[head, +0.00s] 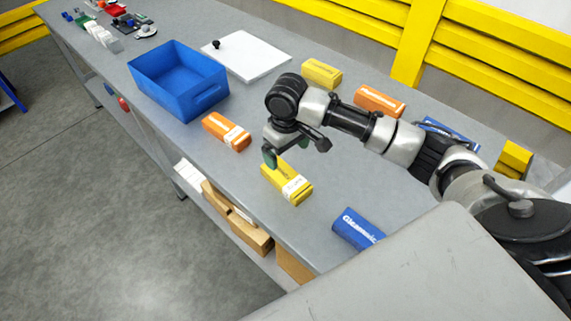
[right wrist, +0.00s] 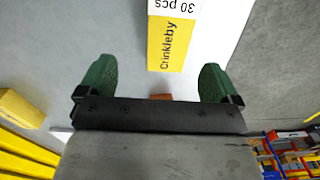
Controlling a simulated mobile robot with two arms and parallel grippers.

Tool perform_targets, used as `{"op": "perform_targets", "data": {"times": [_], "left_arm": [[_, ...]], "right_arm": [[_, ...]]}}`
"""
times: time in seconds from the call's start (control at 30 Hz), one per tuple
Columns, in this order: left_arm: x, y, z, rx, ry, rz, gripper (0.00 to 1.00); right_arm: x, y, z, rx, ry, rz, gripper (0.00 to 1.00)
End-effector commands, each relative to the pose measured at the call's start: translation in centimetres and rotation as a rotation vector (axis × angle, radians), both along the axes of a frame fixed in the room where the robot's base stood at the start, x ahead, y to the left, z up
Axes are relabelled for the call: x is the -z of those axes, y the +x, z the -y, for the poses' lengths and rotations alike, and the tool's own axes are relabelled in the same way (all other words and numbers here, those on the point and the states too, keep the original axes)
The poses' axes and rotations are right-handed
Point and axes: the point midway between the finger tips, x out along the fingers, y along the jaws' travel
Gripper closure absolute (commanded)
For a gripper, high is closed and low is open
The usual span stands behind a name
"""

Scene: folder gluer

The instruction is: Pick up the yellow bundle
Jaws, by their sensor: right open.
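A yellow bundle (head: 285,182) with a white label lies on the table near its front edge. In the right wrist view its yellow side (right wrist: 168,45) reads "Crinkleby" and its white label reads "30 pcs". A second yellow bundle (head: 321,73) lies farther back on the table. My right gripper (head: 284,153) is open and empty above the far end of the near bundle. In the right wrist view, the near bundle shows beyond and between the green fingers of the right gripper (right wrist: 157,80), with no visible contact. My left gripper is not in view.
An orange bundle (head: 226,132) lies left of the near yellow one, and a blue bundle (head: 356,228) lies to its right. Another orange bundle (head: 380,101) and a blue one (head: 447,131) lie at the back. A blue bin (head: 178,90) and a white board (head: 246,58) stand farther left.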

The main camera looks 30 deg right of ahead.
Motion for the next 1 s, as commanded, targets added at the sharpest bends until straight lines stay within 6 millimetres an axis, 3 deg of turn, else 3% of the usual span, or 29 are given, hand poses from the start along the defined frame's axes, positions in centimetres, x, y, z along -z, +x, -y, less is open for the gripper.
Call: {"op": "perform_targets", "data": {"times": [0.07,0.2,0.37,0.47,0.7,1.0], "left_arm": [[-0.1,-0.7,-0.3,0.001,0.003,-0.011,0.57],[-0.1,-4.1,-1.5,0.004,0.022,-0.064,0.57],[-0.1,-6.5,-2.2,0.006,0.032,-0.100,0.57],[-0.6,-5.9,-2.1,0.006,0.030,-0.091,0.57],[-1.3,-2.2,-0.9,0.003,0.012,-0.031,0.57],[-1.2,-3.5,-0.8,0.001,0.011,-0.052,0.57]], "right_arm": [[1.5,-0.2,-0.1,-0.002,0.000,-0.005,0.06],[3.5,-0.1,-0.1,-0.001,-0.001,-0.003,0.06],[4.6,-0.2,-0.1,-0.002,0.001,-0.001,0.06],[5.6,-0.3,-0.2,-0.003,-0.001,-0.003,0.06],[9.1,-0.5,-0.4,-0.002,0.000,-0.002,0.06],[9.7,-0.5,-0.4,-0.004,-0.001,0.001,0.06]]}}
